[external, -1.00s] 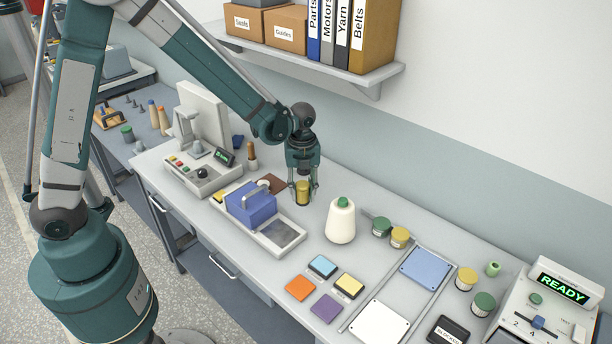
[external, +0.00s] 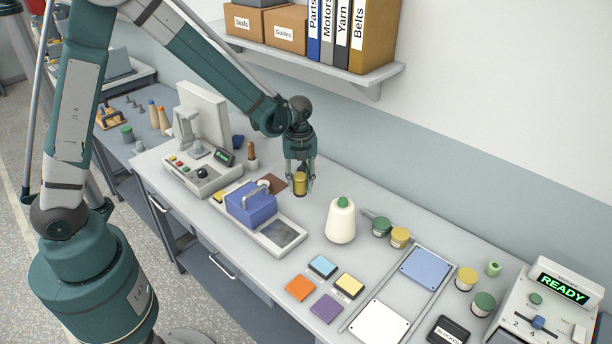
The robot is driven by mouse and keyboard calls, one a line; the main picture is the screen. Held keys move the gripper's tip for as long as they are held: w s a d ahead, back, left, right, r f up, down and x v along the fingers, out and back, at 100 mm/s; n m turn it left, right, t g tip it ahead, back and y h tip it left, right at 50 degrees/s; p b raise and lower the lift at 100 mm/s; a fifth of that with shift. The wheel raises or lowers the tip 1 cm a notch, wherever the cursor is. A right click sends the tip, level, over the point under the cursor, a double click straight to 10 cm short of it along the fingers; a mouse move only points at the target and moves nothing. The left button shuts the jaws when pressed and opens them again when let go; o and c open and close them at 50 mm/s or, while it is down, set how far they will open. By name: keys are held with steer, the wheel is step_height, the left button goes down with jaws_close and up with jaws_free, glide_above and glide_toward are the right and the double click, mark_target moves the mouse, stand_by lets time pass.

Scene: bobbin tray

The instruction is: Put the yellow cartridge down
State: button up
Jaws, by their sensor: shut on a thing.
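My gripper (external: 300,186) points down above the table (external: 280,201), between the blue block with a handle (external: 250,204) and the white cone of yarn (external: 341,221). It is shut on the yellow cartridge (external: 300,181), which is upright between the fingers. The cartridge appears to be held just above the tabletop; I cannot tell for sure whether it touches.
Orange (external: 300,287), purple (external: 327,308), light blue (external: 322,266) and yellow (external: 349,285) squares lie at the front. A rail frame holds a blue plate (external: 425,268) and a white plate (external: 380,323). A console reading READY (external: 562,288) stands at right. A shelf (external: 310,55) hangs above.

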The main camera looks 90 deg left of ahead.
steer(key=s+a, duration=0.4)
steer(key=a, duration=1)
steer(key=s+a, duration=0.8)
steer(key=a, duration=0.2)
steer(key=s+a+b, duration=0.1)
steer(key=s+a, duration=0.8)
steer(key=a, duration=0.2)
steer(key=s+a+b, duration=0.1)
steer(key=s+a, duration=0.7)
steer(key=a, duration=0.2)
steer(key=shift+s+a+r, duration=0.15)
steer(key=shift+s+a, duration=0.05)
steer(key=shift+s, duration=0.2)
steer(key=shift+w+d+f+p, duration=0.3)
steer(key=shift+w+d, duration=0.95)
steer(key=shift+w, duration=1.5)
steer(key=shift+w+d+f+p, duration=0.1)
steer(key=shift+w+d+f, duration=0.35)
steer(key=shift+w+d, duration=1.55)
steer(key=shift+w+d+f+p, duration=0.15)
steer(key=shift+w+d+f, duration=0.35)
steer(key=shift+w, duration=2.95)
steer(key=shift+d+r, duration=0.1)
steer(key=shift+f, duration=2.35)
